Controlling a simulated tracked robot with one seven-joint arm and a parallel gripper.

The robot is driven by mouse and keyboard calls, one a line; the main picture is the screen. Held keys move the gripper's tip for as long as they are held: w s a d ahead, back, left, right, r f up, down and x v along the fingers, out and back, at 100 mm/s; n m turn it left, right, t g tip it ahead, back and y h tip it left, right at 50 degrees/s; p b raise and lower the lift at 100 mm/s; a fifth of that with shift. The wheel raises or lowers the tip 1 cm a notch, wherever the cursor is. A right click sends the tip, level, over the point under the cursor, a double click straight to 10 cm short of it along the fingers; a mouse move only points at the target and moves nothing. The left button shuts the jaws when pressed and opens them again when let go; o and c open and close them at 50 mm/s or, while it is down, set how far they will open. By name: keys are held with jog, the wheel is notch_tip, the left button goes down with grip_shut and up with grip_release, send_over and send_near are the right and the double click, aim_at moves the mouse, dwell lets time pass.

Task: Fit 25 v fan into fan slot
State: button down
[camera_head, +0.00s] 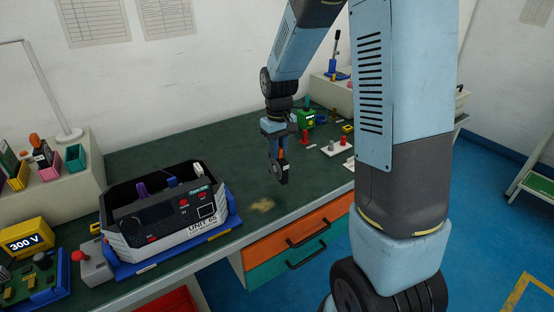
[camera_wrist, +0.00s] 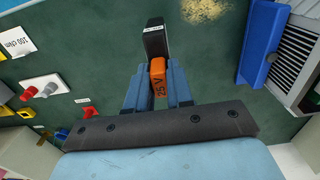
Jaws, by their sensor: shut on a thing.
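My gripper (camera_head: 277,155) hangs above the green bench, to the right of the open unit. It is shut on the 25 V fan (camera_head: 281,174), a dark narrow piece with an orange part. I cannot make out the fan slot.
A yellow "300 V" box (camera_head: 25,244) and a grey box with a red knob (camera_head: 93,262) stand left of the unit. A white plate with posts (camera_head: 337,147) and a green device (camera_head: 307,118) lie right. Bare bench with a tan patch (camera_head: 263,205) lies between.

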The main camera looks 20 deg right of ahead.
jog(key=shift+w+d+f, duration=0.15)
jog(key=shift+w+f, duration=0.5)
jog(key=shift+f, duration=1.7)
jog(key=shift+f, duration=0.1)
jog(key=c, duration=1)
grip_release()
